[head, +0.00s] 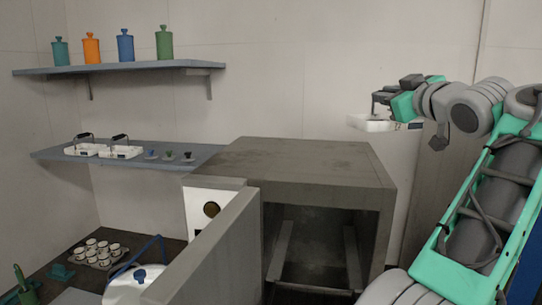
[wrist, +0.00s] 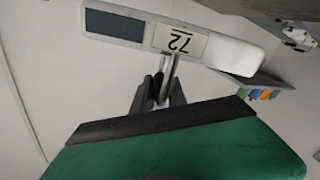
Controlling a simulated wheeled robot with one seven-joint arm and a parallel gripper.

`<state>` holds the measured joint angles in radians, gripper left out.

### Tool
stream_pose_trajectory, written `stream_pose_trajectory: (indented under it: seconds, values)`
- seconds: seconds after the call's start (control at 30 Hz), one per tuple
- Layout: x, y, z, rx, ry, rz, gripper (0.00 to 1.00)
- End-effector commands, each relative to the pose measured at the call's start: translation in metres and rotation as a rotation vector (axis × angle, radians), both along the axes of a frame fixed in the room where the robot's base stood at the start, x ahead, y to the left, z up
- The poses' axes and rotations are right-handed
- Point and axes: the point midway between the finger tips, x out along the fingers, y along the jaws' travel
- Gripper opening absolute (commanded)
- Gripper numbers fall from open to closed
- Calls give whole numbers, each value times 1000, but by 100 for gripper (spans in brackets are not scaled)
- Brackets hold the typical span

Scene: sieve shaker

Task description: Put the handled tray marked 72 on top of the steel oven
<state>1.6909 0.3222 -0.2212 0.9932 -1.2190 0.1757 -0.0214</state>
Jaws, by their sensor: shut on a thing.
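The white handled tray marked 72 (head: 367,123) hangs from my gripper (head: 382,100), to the right of the steel oven (head: 310,155) in the picture and above the level of its top. In the wrist view the tray (wrist: 232,55) shows its label 72 upside down beside a dark panel. There the fingers of my gripper (wrist: 164,78) are shut on its dark handle. The oven's flat top is bare, and its front is open onto a dark chamber.
Two other white handled trays (head: 122,152) and several small knobbed items stand on the lower shelf (head: 205,153), left of the oven. Several coloured jars (head: 126,46) stand on the upper shelf (head: 150,68). A grey slab (head: 212,250) juts forward from the oven's left.

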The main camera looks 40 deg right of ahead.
Motion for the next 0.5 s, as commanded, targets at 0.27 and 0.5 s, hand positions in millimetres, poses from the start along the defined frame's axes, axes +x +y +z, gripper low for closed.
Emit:
stream_pose_trajectory:
  seconds: [0.27, 0.5]
  values:
    - [48, 17, -22, 0, -1, 14, 0]
    - [108, 34, -60, 4, 0, 15, 0]
